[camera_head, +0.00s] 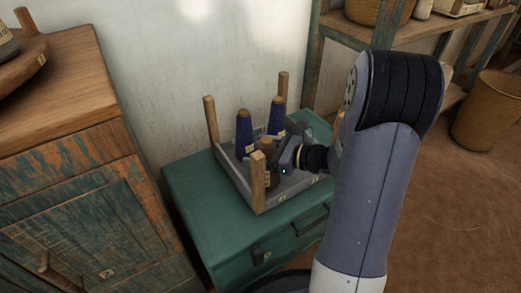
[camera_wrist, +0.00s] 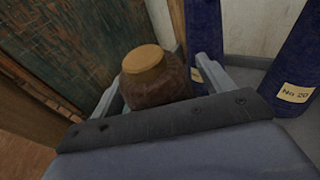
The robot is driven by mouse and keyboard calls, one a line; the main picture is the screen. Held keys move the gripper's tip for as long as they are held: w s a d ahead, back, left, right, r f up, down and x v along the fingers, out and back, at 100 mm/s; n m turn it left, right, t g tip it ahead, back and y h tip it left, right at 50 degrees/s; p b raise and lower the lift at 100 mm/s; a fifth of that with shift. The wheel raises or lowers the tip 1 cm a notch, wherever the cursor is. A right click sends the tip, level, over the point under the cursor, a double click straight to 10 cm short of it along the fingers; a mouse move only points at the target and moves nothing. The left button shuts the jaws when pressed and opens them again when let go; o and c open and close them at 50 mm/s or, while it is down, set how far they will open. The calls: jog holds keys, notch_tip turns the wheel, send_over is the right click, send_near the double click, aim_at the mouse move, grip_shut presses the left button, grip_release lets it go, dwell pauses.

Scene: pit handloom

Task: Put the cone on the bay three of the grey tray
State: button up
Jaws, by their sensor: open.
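A brown cone with a tan top stands upright in the grey tray (camera_head: 285,197); in the wrist view the brown cone (camera_wrist: 157,86) is between the two fingers of my gripper (camera_wrist: 158,88). My gripper is open around it, and I cannot tell whether either finger touches it. In the head view my gripper (camera_head: 284,160) reaches in from the right and partly hides that cone. Two dark blue cones, one at left (camera_head: 244,132) and one behind (camera_head: 277,117), stand in the tray. Bay three's label is too small to make out.
Wooden posts (camera_head: 258,182) rise at the tray's corners. The tray sits on a green trunk (camera_head: 225,245). A worn wooden cabinet (camera_head: 90,190) stands close on the left, the white wall behind. Shelves (camera_head: 420,45) and a basket (camera_head: 490,110) are at right.

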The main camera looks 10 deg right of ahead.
jog(key=p+v, duration=0.4)
jog(key=v, duration=0.8)
jog(key=shift+c, duration=0.2)
dwell(1.3)
